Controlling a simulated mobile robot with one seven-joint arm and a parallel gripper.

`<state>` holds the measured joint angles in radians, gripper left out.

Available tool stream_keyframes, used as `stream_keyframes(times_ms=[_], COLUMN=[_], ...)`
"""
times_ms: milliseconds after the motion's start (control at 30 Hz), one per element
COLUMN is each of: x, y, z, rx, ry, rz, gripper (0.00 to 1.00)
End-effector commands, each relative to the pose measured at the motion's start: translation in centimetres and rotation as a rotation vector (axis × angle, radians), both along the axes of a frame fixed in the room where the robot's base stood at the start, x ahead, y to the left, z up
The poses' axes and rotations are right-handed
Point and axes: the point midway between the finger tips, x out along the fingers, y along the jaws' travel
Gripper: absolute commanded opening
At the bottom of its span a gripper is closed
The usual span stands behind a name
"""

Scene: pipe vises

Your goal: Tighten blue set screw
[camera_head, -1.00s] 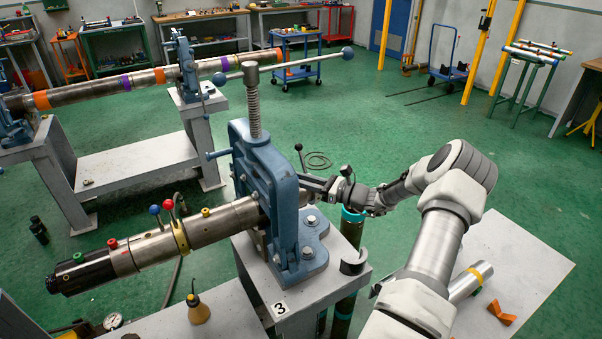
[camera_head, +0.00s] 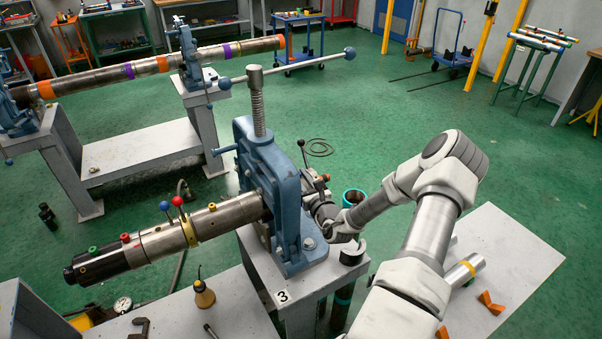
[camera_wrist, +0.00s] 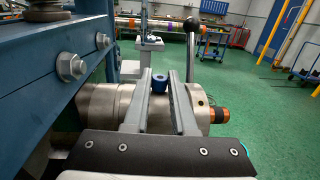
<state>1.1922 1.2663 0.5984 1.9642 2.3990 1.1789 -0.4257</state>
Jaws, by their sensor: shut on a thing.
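The blue set screw (camera_wrist: 159,86) stands up from the top of a metal pipe end (camera_wrist: 105,103) in the wrist view. My gripper (camera_wrist: 160,74) has one finger on each side of the screw, shut on it. In the head view my gripper (camera_head: 311,186) is beside the right face of the blue pipe vise (camera_head: 268,190). The screw itself is hidden there behind the vise and my wrist.
A black-balled lever (camera_wrist: 190,50) rises just right of the fingers. The vise frame with its bolts (camera_wrist: 70,66) is close on the left. An orange-ended part (camera_wrist: 218,114) shows beyond the right finger.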

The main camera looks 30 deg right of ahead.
Motion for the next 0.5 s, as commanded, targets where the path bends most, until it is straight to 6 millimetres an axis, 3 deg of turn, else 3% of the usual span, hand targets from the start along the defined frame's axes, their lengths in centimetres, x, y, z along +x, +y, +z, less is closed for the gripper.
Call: stream_keyframes(times_ms=[500], x=[0.13], y=[0.09], z=[0.25], rx=[-0.001], ry=[-0.008], rz=[-0.046], gripper=[0.00])
